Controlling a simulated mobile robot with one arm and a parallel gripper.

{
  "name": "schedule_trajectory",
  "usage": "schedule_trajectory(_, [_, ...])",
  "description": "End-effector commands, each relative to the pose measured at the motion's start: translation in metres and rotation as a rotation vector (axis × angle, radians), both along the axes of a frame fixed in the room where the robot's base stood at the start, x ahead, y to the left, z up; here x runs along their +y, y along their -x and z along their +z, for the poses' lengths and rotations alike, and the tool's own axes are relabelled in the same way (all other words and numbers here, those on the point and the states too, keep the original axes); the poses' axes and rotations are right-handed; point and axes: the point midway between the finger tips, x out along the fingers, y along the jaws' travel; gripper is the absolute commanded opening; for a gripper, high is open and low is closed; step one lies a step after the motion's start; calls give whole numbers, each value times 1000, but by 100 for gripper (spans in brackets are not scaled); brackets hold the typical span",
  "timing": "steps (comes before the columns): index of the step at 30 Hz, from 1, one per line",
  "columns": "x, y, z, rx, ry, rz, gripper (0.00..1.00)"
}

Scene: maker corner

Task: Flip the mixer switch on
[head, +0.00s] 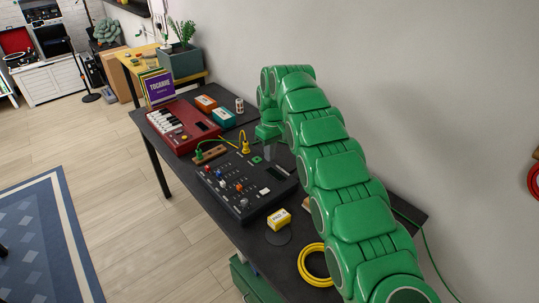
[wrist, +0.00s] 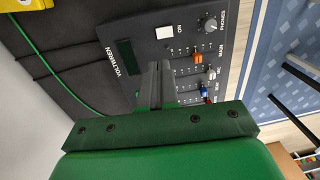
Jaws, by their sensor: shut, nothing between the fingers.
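The mixer (head: 232,207) is a dark flat box with knobs and coloured sliders, lying on the black table. In the wrist view the mixer (wrist: 143,28) shows a white square switch (wrist: 164,32) with "ON" printed beside it. The white square also shows in the head view (head: 265,191); its on or off position is not clear. My gripper (head: 268,153) is over the far part of the mixer. In the wrist view my gripper (wrist: 155,72) is shut and empty, its tips over the panel near the sliders, apart from the white square. Contact with the panel cannot be told.
A red keyboard (head: 180,128) and orange and teal boxes (head: 222,117) stand farther back on the table (head: 240,238). A yellow cable (head: 245,146) runs near the mixer's back. The wall is close on the right.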

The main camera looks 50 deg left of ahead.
Motion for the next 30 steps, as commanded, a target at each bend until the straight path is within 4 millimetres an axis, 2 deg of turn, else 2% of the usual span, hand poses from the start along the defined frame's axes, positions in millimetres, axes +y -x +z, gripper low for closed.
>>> schedule_trajectory(10, [0, 0, 0, 5, -2, -2, 0])
schedule_trajectory(21, [1, 15, 1, 46, 0, 2, 0])
schedule_trajectory(30, [1, 15, 1, 45, -1, 2, 0])
